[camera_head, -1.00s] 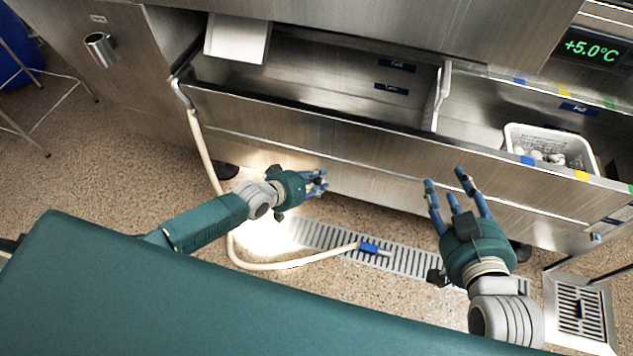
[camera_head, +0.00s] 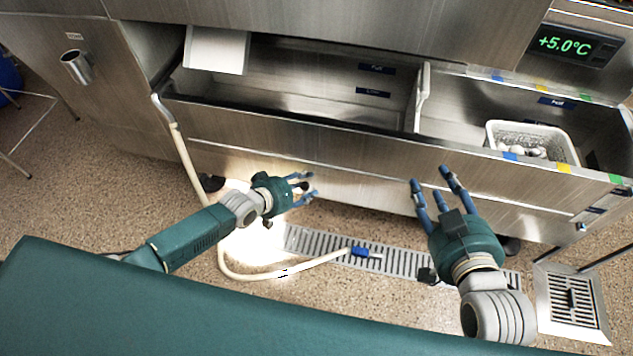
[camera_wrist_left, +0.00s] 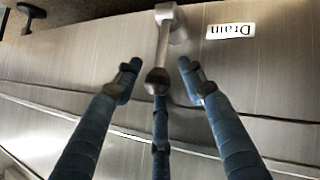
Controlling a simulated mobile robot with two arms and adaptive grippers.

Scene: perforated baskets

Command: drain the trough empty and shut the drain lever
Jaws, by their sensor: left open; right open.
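The steel trough (camera_head: 330,135) runs across the head view, with a divider (camera_head: 421,95) between its left and right parts. I cannot tell how much liquid is in it. My left gripper (camera_head: 306,188) is open in front of the trough's lower face. In the wrist view its fingers spread around the knob, with no clear grip. My right gripper (camera_head: 432,182) is open and empty in front of the trough, further right.
A white perforated basket (camera_head: 560,150) with pale items sits in the right part. A hose (camera_head: 187,165) runs from the trough's left end to the floor, its blue-collared end (camera_head: 362,251) over a floor grate (camera_head: 410,265). A white box-like piece (camera_head: 216,50) is at the back left.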

